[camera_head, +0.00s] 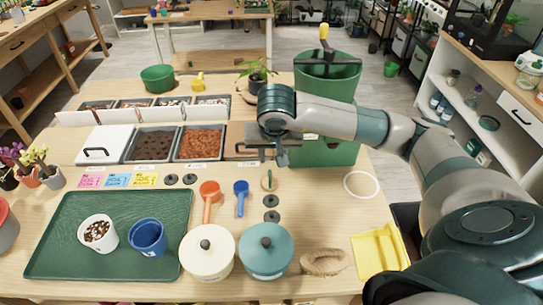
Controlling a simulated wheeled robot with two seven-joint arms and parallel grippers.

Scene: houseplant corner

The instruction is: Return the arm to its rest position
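My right arm comes in from the right edge and reaches over the table. Its gripper (281,156) points down beside the dark green bin (338,150), near a grey container with a dark handle (238,152). The fingers are small and partly hidden by the wrist, so I cannot tell whether they are open or shut. No object is clearly seen in them. My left gripper is not in view.
A green tray (75,262) holds a white pot (97,233) and a blue pot (149,237). A cream lidded pot (207,256) and a teal lidded pot (266,250) stand at the front. A yellow dustpan (379,252) lies at right. Soil bins (200,143) line the back.

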